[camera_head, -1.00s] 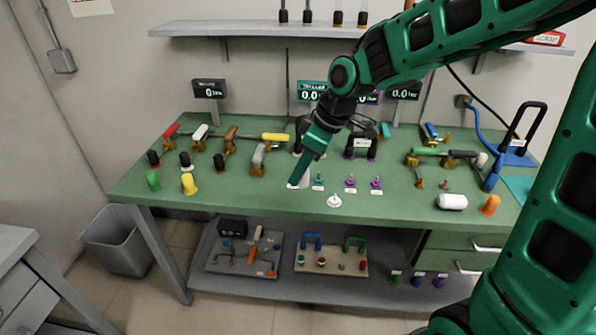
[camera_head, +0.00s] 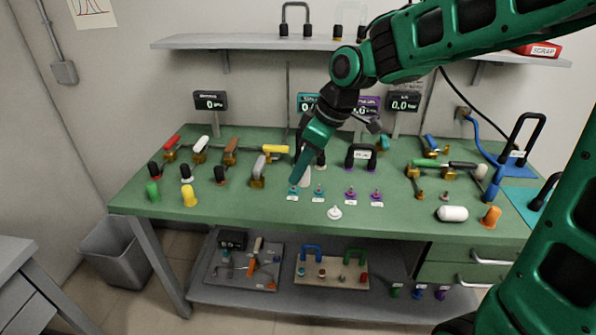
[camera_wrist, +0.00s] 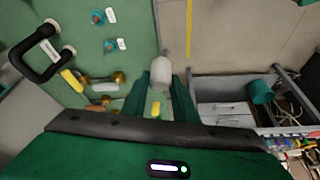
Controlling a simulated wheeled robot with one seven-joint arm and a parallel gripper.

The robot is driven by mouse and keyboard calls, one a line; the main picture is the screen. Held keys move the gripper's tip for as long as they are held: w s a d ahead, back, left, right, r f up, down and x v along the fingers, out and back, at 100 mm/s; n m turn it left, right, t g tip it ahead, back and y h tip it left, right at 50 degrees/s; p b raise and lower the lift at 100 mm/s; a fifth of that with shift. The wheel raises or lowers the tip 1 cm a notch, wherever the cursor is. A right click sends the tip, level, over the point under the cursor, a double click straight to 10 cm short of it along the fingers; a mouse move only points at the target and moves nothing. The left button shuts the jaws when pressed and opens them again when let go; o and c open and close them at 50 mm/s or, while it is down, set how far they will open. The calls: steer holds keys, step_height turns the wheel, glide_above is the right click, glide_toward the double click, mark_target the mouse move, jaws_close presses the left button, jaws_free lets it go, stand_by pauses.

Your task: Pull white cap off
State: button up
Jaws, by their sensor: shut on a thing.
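My gripper (camera_head: 304,168) is above the front middle of the green bench (camera_head: 250,205). It is shut on a white cap (camera_head: 305,180), which shows just below the fingertips. In the wrist view, the pale cap (camera_wrist: 162,78) sits between the two green fingers of my gripper (camera_wrist: 163,88). A small teal fitting (camera_head: 293,190) with a white tag stands uncovered on the bench just below and left of the cap. A second teal fitting (camera_head: 319,190) stands to its right.
Two purple fittings (camera_head: 350,195) stand further right. A white cone-shaped piece (camera_head: 335,212) lies in front. A white cylinder (camera_head: 452,214) and an orange cap (camera_head: 490,216) are at the right front. Valves (camera_head: 258,175) and caps crowd the left. A shelf (camera_head: 340,42) hangs behind.

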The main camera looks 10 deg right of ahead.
stand_by(0.3)
steer(key=shift+r, duration=1.5)
